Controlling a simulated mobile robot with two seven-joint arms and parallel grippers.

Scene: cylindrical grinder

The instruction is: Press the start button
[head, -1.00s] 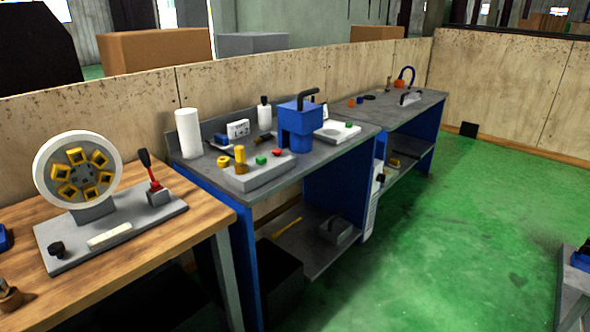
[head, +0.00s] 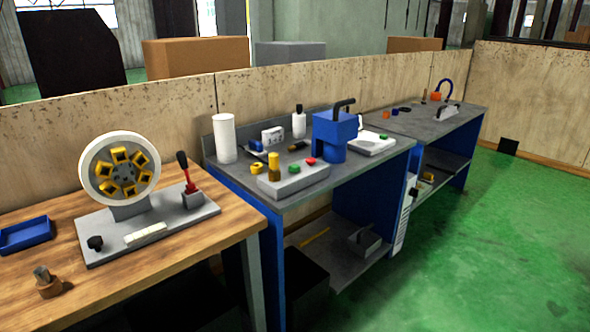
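A grey control box (head: 284,186) lies on the middle blue-legged bench. A green button (head: 295,170) and a red button (head: 310,161) stand on its top, beside a taller yellow knob (head: 274,165). No label is readable, so I cannot tell for sure which one is the start button. Another small green piece (head: 384,136) sits on a white plate (head: 368,145) further right. A blue machine block (head: 335,133) with a black handle stands behind the control box. Neither gripper is in view.
A wooden table (head: 190,245) at front left carries a white disc (head: 119,168) with yellow blocks, a red lever (head: 188,183) and a blue tray (head: 26,235). Another bench (head: 440,122) stands further back. Green floor (head: 460,260) is clear at right.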

